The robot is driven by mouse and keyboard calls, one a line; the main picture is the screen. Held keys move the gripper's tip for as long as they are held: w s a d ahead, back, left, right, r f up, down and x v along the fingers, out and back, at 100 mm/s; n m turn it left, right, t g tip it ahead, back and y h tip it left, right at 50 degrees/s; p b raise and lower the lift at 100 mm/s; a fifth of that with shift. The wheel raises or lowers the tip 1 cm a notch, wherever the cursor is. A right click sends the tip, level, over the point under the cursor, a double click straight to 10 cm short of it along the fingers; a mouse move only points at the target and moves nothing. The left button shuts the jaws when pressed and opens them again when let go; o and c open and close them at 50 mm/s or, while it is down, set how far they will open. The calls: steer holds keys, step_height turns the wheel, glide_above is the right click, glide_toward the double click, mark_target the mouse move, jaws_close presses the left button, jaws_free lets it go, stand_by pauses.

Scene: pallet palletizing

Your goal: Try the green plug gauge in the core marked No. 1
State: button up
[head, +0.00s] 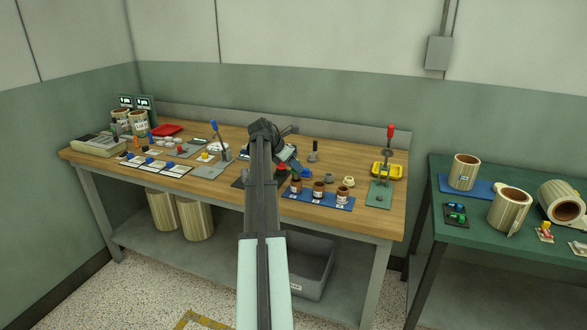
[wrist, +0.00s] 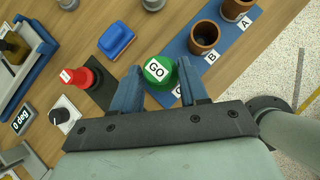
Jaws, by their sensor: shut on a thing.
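The green plug gauge (wrist: 158,69), marked GO on top, sits between the blue fingers of my gripper (wrist: 160,72), which is shut on it. Two brown cores, one tagged A (wrist: 236,8) and one tagged B (wrist: 205,37), stand on the blue board (wrist: 181,50). A third tag shows partly beside the green gauge. I cannot tell whether the gauge is above or inside a core. In the head view several small brown cores (head: 318,190) stand on the board; the gauge is hidden there. I see no mark No. 1.
A blue block (wrist: 117,40) lies on the bench behind. A lever press with a red knob (head: 389,150) and a yellow tray (head: 387,171) stand to the right. Bare wood lies between.

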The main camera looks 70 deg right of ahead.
steer(key=shift+r, duration=2.25)
